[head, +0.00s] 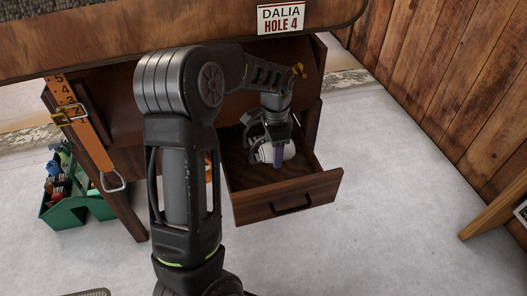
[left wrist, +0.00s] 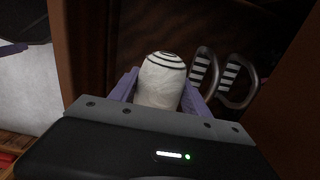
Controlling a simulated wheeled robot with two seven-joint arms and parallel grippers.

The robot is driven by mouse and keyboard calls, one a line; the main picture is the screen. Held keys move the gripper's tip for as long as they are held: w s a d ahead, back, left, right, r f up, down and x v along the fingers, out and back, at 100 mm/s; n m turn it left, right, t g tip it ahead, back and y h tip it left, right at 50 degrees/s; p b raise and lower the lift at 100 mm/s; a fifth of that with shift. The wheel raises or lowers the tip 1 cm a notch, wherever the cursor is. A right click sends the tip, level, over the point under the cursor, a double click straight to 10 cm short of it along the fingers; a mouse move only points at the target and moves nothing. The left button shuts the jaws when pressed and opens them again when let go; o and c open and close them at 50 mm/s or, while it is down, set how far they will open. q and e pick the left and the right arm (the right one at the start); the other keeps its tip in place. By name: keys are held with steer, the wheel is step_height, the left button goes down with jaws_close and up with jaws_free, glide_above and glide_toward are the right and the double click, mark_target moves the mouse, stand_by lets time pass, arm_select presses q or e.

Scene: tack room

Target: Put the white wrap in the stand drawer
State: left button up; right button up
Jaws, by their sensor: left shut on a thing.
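The white wrap (head: 289,150) is a small white roll. In the left wrist view the wrap (left wrist: 158,82) shows dark rings at its far end and sits between the two purple fingers. My left gripper (head: 278,157) is shut on it and points down, over the open stand drawer (head: 290,199). The wrap appears within the drawer's outline; I cannot tell whether it touches the drawer floor. The drawer is brown wood with a dark handle and is pulled out from the stand (head: 125,110). My right gripper is not in view.
Two metal stirrups (left wrist: 204,72) with striped treads lie beside the wrap. An orange strap (head: 85,125) with a buckle hangs at the stand's left. A green caddy (head: 75,208) of brushes stands on the floor. Bare floor lies in front of the drawer.

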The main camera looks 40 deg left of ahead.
arm_select(q)
steer(key=b, duration=0.2)
glide_above(273, 180)
steer(key=shift+a+f, duration=0.1)
steer(key=shift+f, duration=2.4)
steer(key=shift+f, duration=0.1)
steer(key=shift+f+b, duration=0.5)
steer(key=shift+f, duration=1.9)
steer(key=shift+f, duration=0.15)
steer(key=o, duration=1.4)
